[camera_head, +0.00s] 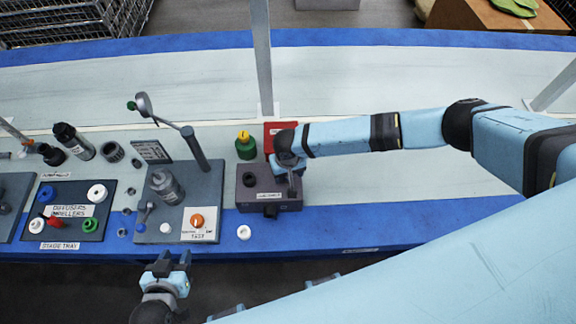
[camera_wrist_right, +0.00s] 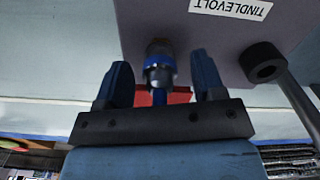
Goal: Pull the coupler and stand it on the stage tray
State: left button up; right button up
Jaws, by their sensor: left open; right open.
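In the right wrist view, a metal fitting with a blue band (camera_wrist_right: 159,70), apparently the coupler, sticks out from a grey box (camera_wrist_right: 185,40) labelled TINDLEVOLT. My right gripper (camera_wrist_right: 160,88) is open, with one finger on each side of the fitting; I cannot tell whether they touch it. In the head view my right gripper (camera_head: 288,168) is over the box's (camera_head: 285,203) far right part and hides the fitting. The dark stage tray (camera_head: 68,230) is at left, holding several coloured caps and rings. My left gripper (camera_head: 170,262) is open and empty before the table's front edge.
A test stand (camera_head: 180,222) with an orange knob and a grey cylinder stands between tray and box. A green container (camera_head: 245,146) and a red block (camera_head: 273,130) are behind the box. A white ring (camera_head: 244,232) lies in front.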

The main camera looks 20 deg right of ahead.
jog(key=shift+f, duration=0.3)
grip_shut()
dwell(0.3)
jog(key=shift+r+p, duration=0.8)
jog(key=shift+p, duration=0.2)
dwell(0.4)
jog(key=shift+r+p, duration=1.85)
jog(key=shift+p, duration=0.25)
